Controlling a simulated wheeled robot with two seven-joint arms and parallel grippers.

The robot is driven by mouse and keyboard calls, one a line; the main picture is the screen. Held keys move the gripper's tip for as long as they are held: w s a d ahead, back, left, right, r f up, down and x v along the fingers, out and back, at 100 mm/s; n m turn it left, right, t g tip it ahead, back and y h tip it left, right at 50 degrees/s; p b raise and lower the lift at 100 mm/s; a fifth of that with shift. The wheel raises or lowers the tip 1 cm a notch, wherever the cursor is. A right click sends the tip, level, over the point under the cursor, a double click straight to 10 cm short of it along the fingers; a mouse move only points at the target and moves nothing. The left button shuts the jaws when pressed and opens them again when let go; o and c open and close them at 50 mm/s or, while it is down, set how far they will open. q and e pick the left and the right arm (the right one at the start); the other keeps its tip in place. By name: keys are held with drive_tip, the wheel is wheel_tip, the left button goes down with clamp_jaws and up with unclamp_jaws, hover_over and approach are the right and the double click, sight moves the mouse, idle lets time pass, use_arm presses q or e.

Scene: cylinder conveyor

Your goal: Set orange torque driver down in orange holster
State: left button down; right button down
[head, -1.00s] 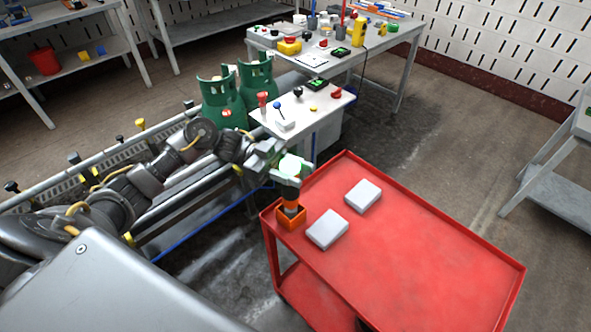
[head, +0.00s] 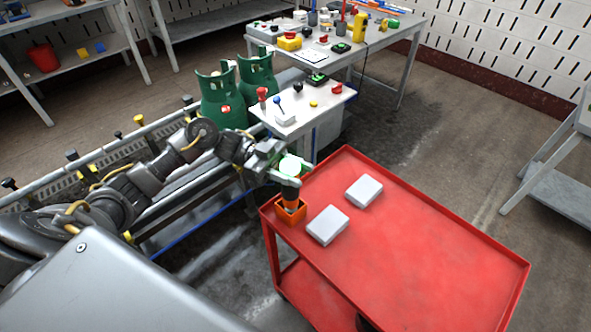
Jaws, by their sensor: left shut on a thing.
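The orange torque driver (head: 290,194) is upright, with its dark and orange lower part showing below my left gripper. My left gripper (head: 288,178) is shut on the driver near its upper part. The orange holster (head: 291,213) is an open orange box at the near left corner of the red cart. The driver's lower end is at the holster's mouth and appears to be inside it; its tip is hidden by the holster wall. My right gripper is not in view.
Two white boxes (head: 328,225) (head: 364,190) lie on the red cart (head: 430,255), right of the holster. The rest of the cart top is clear. Green gas cylinders (head: 219,100) stand on the conveyor behind my left arm. A small white table (head: 318,115) with buttons stands behind the cart.

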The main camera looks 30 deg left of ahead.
use_arm(q)
drive_tip(key=shift+f+b, duration=0.3)
drive_tip(key=shift+f, duration=0.15)
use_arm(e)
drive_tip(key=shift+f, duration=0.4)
use_arm(q)
drive_tip(key=c, duration=0.8)
unclamp_jaws()
drive_tip(key=a+b, duration=0.1)
drive_tip(key=a, duration=0.2)
drive_tip(key=a+b, duration=0.2)
drive_tip(key=a, duration=0.2)
drive_tip(key=a+f+b, duration=0.1)
drive_tip(key=a+b, duration=0.1)
drive_tip(key=a, duration=0.1)
drive_tip(key=shift+w+a, duration=0.4)
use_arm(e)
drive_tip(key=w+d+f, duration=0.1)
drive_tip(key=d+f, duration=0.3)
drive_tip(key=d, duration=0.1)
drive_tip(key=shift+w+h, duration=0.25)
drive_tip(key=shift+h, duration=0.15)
